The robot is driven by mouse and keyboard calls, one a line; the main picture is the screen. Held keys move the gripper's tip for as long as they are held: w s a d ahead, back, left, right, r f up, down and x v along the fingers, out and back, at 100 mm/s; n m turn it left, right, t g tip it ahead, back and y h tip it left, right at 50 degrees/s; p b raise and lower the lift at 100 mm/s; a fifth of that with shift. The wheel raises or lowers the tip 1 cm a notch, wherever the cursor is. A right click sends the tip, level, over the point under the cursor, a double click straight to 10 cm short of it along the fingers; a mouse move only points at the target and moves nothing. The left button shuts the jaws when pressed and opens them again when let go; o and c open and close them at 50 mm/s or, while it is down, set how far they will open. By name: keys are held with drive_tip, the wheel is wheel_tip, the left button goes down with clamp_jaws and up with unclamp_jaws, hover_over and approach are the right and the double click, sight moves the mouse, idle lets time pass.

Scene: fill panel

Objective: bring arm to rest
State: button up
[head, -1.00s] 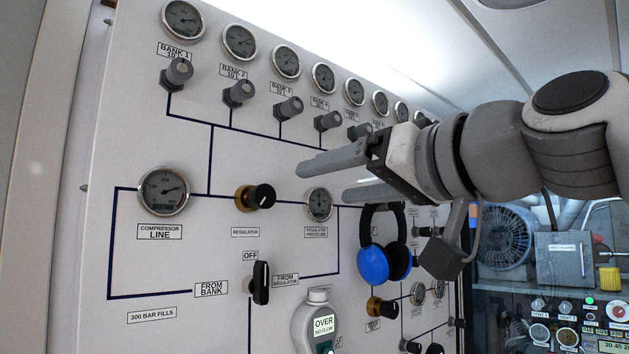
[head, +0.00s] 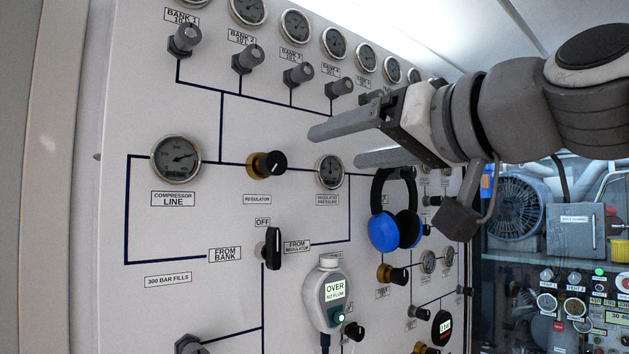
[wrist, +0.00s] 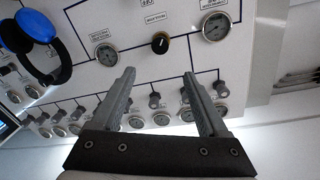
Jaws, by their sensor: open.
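My gripper (head: 338,144) is open and empty in front of the fill panel (head: 120,200). Its two grey fingers point left toward the panel in the head view. In the wrist view my gripper (wrist: 160,85) shows both fingers wide apart, with nothing between them but the panel behind. My arm comes in from the upper right of the head view. I cannot tell the exact gap between the fingertips and the panel.
The panel carries gauges (head: 176,159), a regulator knob (head: 267,165) and a selector (head: 272,248). Blue headphones (head: 384,232) hang below the fingers. A white handheld meter (head: 327,293) reads "OVER". A fan (head: 516,207) and equipment stand at right.

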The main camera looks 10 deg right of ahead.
idle(0.4)
wheel_tip(320, 180, down, 26)
drive_tip(key=s+m+g+h, duration=0.1)
drive_tip(key=s+g+h, duration=0.1)
drive_tip(key=g+h, duration=0.35)
drive_tip(key=s+d+f+g+h, duration=0.1)
drive_tip(key=s+d+f+g, duration=0.1)
drive_tip(key=f, duration=0.7)
drive_tip(key=s+d+f+m+g+h, duration=0.1)
drive_tip(key=s+d+f+g+h, duration=0.1)
drive_tip(key=s+f, duration=0.3)
wheel_tip(320, 180, down, 4)
drive_tip(key=shift+s+d+f, duration=0.1)
drive_tip(key=shift+s+d, duration=0.2)
drive_tip(key=shift+d, duration=0.35)
drive_tip(key=shift+g+h, duration=0.25)
drive_tip(key=shift+c, duration=0.2)
